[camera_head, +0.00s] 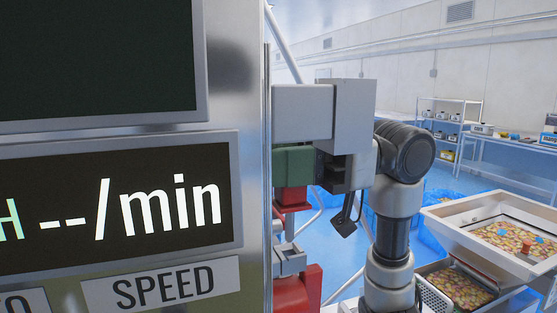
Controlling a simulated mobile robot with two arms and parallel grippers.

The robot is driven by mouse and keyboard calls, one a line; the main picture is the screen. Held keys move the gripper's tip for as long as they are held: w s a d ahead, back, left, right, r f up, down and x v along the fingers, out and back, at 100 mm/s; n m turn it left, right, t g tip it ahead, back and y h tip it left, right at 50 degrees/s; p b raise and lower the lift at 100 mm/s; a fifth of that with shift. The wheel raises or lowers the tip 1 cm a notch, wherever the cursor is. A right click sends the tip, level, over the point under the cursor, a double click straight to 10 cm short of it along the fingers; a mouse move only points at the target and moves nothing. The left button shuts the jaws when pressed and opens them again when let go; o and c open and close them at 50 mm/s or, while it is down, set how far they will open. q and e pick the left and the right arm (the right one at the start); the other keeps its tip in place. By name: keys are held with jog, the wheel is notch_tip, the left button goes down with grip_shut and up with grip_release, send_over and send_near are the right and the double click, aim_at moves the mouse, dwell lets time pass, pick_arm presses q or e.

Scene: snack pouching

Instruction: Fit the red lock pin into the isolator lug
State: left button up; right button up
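A grey machine cabinet with a display panel (120,205) fills the left of the head view. Beside its right edge is a grey box (303,112), with a dark green block (294,165) below it. A red part (292,199) and a larger red part (299,292) show lower down, with a small grey bracket (290,261) between them. I cannot tell which, if any, is the lock pin or the lug. My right arm rises at centre right, its wrist turned left towards the green block. Its fingertips are not distinguishable. My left gripper is not in view.
A tilted white tray (448,235) of colourful snacks is at the right, with another snack-filled container (460,290) below it. Blue bins stand behind. A shelf rack (450,112) and a table (510,143) are at the back wall. Some blue floor (340,262) is open.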

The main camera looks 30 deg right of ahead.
aim_at(284, 211)
jog(key=shift+b, duration=0.4)
dwell(1.1)
jog(key=shift+f+b, duration=2.65)
jog(key=shift+f, duration=0.25)
jog(key=o, duration=0.9)
jog(key=shift+r, duration=0.1)
jog(key=shift+s+d, duration=0.1)
jog(key=shift+d, duration=0.2)
jog(key=b+v, duration=0.3)
jog(key=v, duration=0.7)
jog(key=shift+b, duration=0.3)
jog(key=shift+s+d, duration=0.1)
